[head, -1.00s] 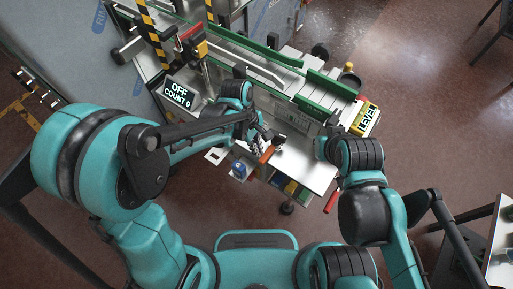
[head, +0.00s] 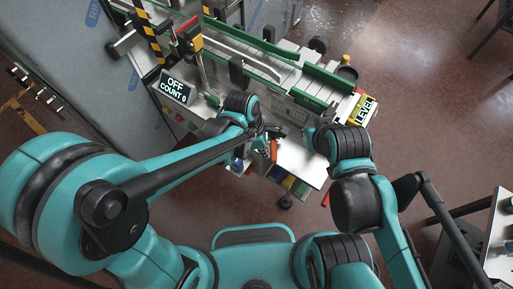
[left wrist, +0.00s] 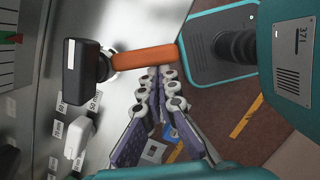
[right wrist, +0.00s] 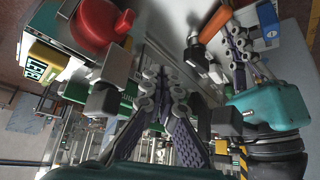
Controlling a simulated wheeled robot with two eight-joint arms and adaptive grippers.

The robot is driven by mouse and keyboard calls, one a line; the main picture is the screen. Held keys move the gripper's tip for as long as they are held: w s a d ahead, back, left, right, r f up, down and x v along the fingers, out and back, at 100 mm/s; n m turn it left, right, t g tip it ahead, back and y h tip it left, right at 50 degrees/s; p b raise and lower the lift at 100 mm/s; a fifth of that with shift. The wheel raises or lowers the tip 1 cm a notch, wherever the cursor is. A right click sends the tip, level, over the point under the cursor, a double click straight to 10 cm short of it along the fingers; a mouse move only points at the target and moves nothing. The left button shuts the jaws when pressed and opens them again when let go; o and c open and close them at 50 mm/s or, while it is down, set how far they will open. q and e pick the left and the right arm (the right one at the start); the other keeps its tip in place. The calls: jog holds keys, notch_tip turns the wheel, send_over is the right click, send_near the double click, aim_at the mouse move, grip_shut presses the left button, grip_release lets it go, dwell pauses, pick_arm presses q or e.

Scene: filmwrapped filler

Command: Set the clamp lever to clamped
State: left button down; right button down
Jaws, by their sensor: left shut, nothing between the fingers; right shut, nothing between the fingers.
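The orange lever handle (head: 273,150), which looks like the clamp lever, is at the machine's near edge in the head view. In the left wrist view the handle (left wrist: 145,57) runs from a dark block to the right; it also shows in the right wrist view (right wrist: 215,23). I cannot read a clamped mark. My left gripper (left wrist: 160,74) is shut and empty, its tips close beside the handle; I cannot tell whether they touch. It also shows in the right wrist view (right wrist: 236,38).
An "OFF COUNT 0" display (head: 174,88) and a yellow "LEVEL" sign (head: 364,108) are on the machine. A white slider with millimetre labels (left wrist: 76,138) sits near the lever. A large red knob (right wrist: 101,22) is near my right gripper. Green guide rails (head: 325,80) run behind.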

aim_at(276, 155)
pick_arm(q)
jog(key=shift+s+d+n+t, duration=0.15)
jog(key=shift+s+d+n, duration=0.05)
jog(key=shift+d+n, duration=0.3)
jog(key=shift+s+d+n+t, duration=0.15)
jog(key=shift+d+n, duration=0.2)
jog(key=shift+n, duration=0.25)
jog(key=shift+s+d, duration=0.1)
jog(key=shift+d, duration=0.7)
pick_arm(e)
jog(key=shift+f, duration=0.25)
pick_arm(q)
jog(key=shift+d, duration=0.1)
